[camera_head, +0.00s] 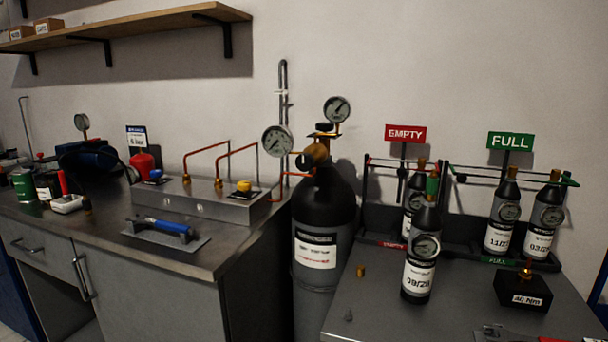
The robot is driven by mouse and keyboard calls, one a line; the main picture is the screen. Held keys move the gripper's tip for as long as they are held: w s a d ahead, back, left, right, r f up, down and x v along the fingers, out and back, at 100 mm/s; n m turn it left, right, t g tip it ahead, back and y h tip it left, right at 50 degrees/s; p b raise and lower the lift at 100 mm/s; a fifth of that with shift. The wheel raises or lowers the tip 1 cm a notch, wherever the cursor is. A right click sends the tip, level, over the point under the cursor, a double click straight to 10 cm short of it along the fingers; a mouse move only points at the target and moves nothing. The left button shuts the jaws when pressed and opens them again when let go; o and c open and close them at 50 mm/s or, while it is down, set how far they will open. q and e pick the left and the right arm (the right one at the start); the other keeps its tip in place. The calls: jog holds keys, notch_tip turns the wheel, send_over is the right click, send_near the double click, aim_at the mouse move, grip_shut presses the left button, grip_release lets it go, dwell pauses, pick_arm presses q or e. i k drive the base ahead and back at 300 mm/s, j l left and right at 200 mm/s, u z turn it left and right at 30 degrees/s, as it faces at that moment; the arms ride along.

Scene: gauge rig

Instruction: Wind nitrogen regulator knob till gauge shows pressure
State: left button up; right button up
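A tall black-topped gas cylinder (325,205) with a white label stands between the two benches. A brass regulator (317,152) sits on its top. A small dark round part (303,162), which looks like the regulator knob, is on the regulator's left front. A larger white-faced gauge (277,140) is on the left and a smaller gauge (337,109) is above right. Both needles are too small to read surely. The cylinder's label text is not legible.
Small cylinders with gauges stand in racks under the EMPTY sign (405,133) and FULL sign (510,141). One small cylinder (422,250) stands in front, near a black 40 Nm block (523,290). A manifold block (205,199) and blue-handled tool (168,228) are on the left bench.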

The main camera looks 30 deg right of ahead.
aim_at(305, 162)
jog(key=i+j+z, duration=0.15)
jog(key=j, duration=0.15)
jog(key=i+j+z, duration=0.3)
jog(key=j, duration=0.3)
jog(key=i+j+z, duration=0.15)
jog(key=j, duration=0.15)
